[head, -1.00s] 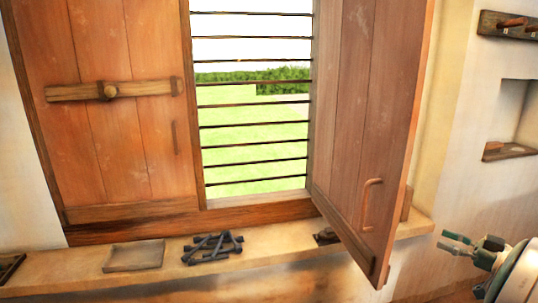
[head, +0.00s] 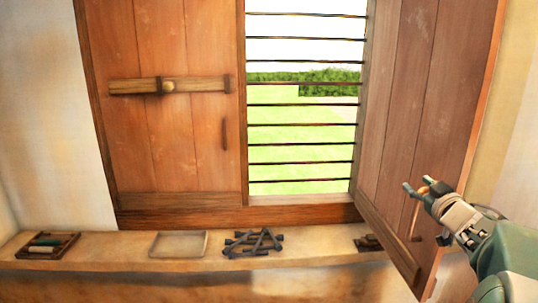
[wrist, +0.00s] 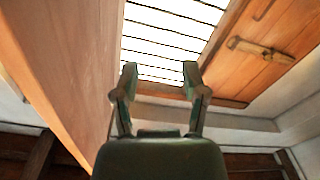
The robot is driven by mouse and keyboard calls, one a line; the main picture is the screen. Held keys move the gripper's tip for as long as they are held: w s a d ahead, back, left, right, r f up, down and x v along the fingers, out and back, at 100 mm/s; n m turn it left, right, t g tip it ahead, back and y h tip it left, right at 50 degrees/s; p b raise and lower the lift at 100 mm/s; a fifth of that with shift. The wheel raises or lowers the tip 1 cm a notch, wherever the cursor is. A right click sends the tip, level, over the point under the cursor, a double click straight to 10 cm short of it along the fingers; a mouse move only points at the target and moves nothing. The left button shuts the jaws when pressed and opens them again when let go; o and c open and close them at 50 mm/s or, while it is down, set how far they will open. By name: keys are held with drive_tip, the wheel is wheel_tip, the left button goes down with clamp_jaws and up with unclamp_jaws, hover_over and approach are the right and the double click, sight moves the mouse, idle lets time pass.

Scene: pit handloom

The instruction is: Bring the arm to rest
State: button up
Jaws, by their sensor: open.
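My gripper (head: 416,188) is at the right of the head view, in front of the open right shutter (head: 412,110). It hides part of that shutter and its handle. In the wrist view my gripper (wrist: 158,78) is open, its two fingers apart with nothing between them. Past the fingers show the barred window (wrist: 165,42) and the left shutter (wrist: 262,45) with its wooden bar latch. The open shutter's face (wrist: 70,60) fills the left of the wrist view. I cannot tell how close the arm is to the shutter.
The left shutter (head: 165,130) is closed. On the sill (head: 120,252) stand a dark tray (head: 64,252) with spools, a shallow pale tray (head: 178,245), a heap of dark pegs (head: 252,242) and a small dark item (head: 366,243) beside the open shutter. The room left of my arm is free.

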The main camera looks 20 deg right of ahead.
drive_tip(key=a+m+g+h, duration=0.2)
drive_tip(key=a+m+h, duration=0.1)
drive_tip(key=a, duration=0.5)
drive_tip(key=s+a+f+g+y, duration=0.2)
drive_tip(key=s+a+f, duration=0.3)
drive_tip(key=a, duration=0.4)
drive_tip(key=s+a+f+n+g+y, duration=0.1)
drive_tip(key=s+a+f+g, duration=0.3)
drive_tip(key=a, duration=0.4)
drive_tip(key=s+a+f+g+y, duration=0.3)
drive_tip(key=s+a+f, duration=0.3)
drive_tip(key=s+a, duration=0.2)
drive_tip(key=shift+s+a+n+g+y, duration=0.35)
drive_tip(key=shift+a+g, duration=0.25)
drive_tip(key=shift+a, duration=0.25)
drive_tip(key=shift+w+r, duration=0.1)
